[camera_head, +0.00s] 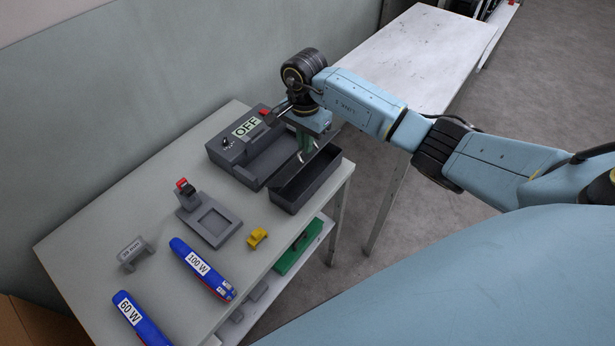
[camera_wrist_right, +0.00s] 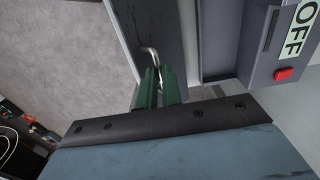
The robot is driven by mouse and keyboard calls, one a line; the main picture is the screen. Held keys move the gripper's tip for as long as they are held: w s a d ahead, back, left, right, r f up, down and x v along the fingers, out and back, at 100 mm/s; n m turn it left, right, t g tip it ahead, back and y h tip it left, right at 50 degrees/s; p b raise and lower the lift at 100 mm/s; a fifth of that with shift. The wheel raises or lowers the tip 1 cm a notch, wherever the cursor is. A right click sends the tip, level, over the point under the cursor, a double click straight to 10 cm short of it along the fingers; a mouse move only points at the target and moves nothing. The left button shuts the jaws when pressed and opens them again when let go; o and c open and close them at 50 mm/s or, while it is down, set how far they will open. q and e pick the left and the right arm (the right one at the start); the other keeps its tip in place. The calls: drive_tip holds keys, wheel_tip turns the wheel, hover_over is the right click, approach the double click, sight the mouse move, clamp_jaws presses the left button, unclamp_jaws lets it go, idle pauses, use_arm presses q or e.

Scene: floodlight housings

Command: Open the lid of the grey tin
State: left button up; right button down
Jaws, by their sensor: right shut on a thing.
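The grey tin (camera_head: 314,188) is a long dark box at the right edge of the table. Its lid (camera_head: 292,168) stands tilted up along the back side, and the dark inside shows in the head view. My right gripper (camera_head: 303,153) is above the tin, its green fingers at the lid. In the right wrist view the fingers (camera_wrist_right: 158,92) are shut on the bent metal handle (camera_wrist_right: 150,55) of the lid (camera_wrist_right: 155,25). The fingers hide part of the handle. My left gripper is not in view.
A grey device with an OFF display (camera_head: 232,150) stands close behind the tin. A grey fixture (camera_head: 212,222), a yellow part (camera_head: 257,238) and blue 100 W (camera_head: 200,268) and 60 W (camera_head: 138,318) packs lie on the table. A green item (camera_head: 300,247) is on the shelf below.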

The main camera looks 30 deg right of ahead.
drive_tip(key=shift+w+a+r+b, duration=0.2)
drive_tip(key=shift+w+a+b, duration=0.15)
drive_tip(key=shift+w, duration=0.2)
drive_tip(key=shift+w+r, duration=0.1)
drive_tip(key=shift+w, duration=0.15)
idle(0.4)
drive_tip(key=shift+w+a+b, duration=0.1)
drive_tip(key=shift+w+b, duration=0.1)
drive_tip(key=shift+b, duration=0.3)
drive_tip(key=shift+w+a+r+b, duration=0.1)
drive_tip(key=shift+w+a+b, duration=0.05)
drive_tip(key=shift+w+b, duration=0.2)
drive_tip(key=shift+w, duration=0.2)
drive_tip(key=shift+w+a+b, duration=0.25)
drive_tip(key=shift+w+b, duration=0.15)
drive_tip(key=shift+b, duration=0.3)
drive_tip(key=shift+w, duration=0.1)
